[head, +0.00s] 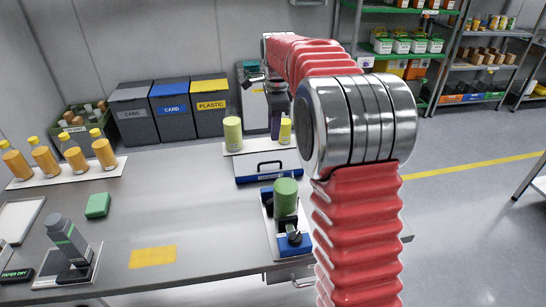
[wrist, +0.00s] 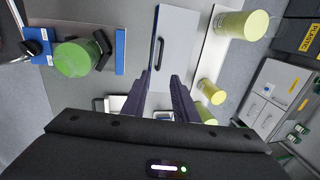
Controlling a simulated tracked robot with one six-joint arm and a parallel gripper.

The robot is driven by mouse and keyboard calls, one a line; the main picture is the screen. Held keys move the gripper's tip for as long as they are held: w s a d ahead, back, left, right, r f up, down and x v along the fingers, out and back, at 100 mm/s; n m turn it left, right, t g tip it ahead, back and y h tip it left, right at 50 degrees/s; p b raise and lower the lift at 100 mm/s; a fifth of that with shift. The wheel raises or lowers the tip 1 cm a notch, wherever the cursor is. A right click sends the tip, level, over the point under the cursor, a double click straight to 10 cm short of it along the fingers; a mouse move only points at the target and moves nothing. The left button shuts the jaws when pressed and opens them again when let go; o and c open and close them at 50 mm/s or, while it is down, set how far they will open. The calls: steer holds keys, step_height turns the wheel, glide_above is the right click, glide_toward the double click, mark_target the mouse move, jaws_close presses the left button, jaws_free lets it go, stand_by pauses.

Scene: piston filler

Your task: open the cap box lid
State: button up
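The cap box (head: 268,168) is a low blue box with a pale lid and a dark bar handle, near the middle of the table in the head view. Its lid (wrist: 178,30) looks flat and closed in the wrist view, with the handle (wrist: 158,52) along its left side. My gripper (wrist: 161,78) is open, its two dark fingers apart with nothing visible between them. The fingers point towards the lid just short of the handle. In the head view the fingers (head: 276,126) show behind the box, partly hidden by my arm.
A pale strip with yellow-green cylinders (head: 232,134) lies behind the box. A blue fixture with a green cylinder (head: 286,197) stands in front of it. Bottles (head: 103,148) stand at the left. Clear table lies around the yellow patch (head: 152,256).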

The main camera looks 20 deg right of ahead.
mark_target(272, 162)
steer(key=w+f, duration=0.1)
steer(key=f, duration=0.8)
steer(key=w+f, duration=0.1)
steer(key=f, duration=0.3)
steer(key=shift+w+d+f, duration=0.25)
steer(key=shift+w, duration=0.05)
steer(key=shift+c, duration=0.4)
jaws_close()
stand_by(0.6)
steer(key=shift+d, duration=0.15)
